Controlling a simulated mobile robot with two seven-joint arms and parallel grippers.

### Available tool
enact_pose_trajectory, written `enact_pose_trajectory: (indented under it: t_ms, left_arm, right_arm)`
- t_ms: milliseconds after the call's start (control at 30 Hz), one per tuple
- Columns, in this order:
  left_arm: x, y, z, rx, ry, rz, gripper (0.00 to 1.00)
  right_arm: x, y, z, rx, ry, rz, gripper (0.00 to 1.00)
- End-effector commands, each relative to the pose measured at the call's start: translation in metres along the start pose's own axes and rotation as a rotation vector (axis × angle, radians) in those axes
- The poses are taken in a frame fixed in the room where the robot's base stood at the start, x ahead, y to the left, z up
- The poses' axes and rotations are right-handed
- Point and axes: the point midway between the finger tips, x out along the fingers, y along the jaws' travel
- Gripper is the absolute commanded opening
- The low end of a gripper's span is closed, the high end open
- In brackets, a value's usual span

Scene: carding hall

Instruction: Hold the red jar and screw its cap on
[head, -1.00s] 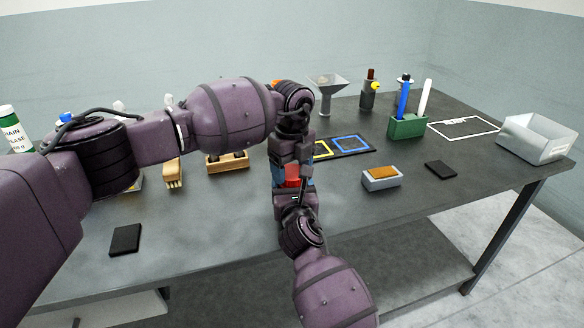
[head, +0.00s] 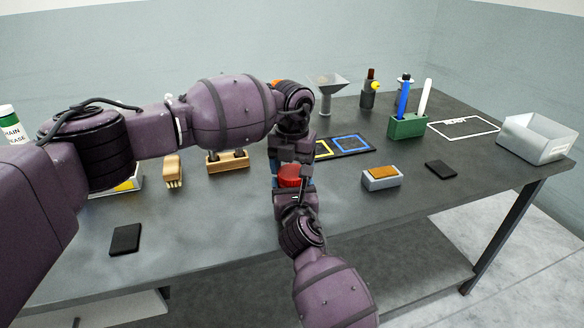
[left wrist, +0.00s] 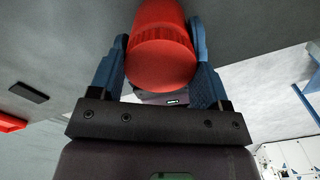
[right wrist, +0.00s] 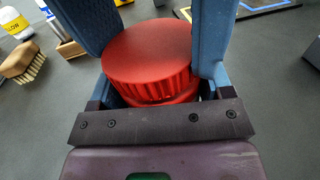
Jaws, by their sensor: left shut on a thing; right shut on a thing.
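My right gripper (right wrist: 150,40) comes from the front and is shut on the red jar (right wrist: 160,101), whose body is mostly hidden by fingers and cap. In the right wrist view the cap (right wrist: 148,55) looks level above a red rim. I cannot tell how tightly it is seated.
A wooden block (head: 228,166) and a brush (head: 172,168) stand left of my grippers. A grey box with an orange top (head: 381,174) and a black mat with coloured frames (head: 370,150) lie right. A dark pad (head: 125,239) lies front left.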

Motion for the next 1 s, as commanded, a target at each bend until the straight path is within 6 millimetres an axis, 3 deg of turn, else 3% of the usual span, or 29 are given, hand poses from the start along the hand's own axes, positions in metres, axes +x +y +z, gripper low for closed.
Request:
enact_pose_trajectory:
  t_ms: [100, 133, 267, 633, 1000]
  left_arm:
    - [0.0, 0.0, 0.0, -0.001, 0.0, 0.0, 0.42]
    - [-0.001, 0.0, 0.0, -0.001, 0.0, 0.0, 0.75]
    - [0.0, 0.0, 0.0, -0.002, 0.0, 0.0, 0.95]
    - [-0.004, 0.0, 0.0, -0.003, -0.001, 0.0, 0.96]
    - [-0.043, 0.0, 0.0, -0.004, -0.002, 0.0, 0.96]
  right_arm:
    - [0.0, 0.0, 0.0, 0.0, 0.0, 0.0, 0.07]
    - [0.0, 0.0, 0.0, 0.0, 0.0, 0.0, 0.07]
    - [0.0, 0.0, 0.0, 0.0, 0.0, 0.0, 0.07]
    - [0.0, 0.0, 0.0, 0.0, 0.0, 0.0, 0.07]
    - [0.0, 0.0, 0.0, 0.0, 0.0, 0.0, 0.07]
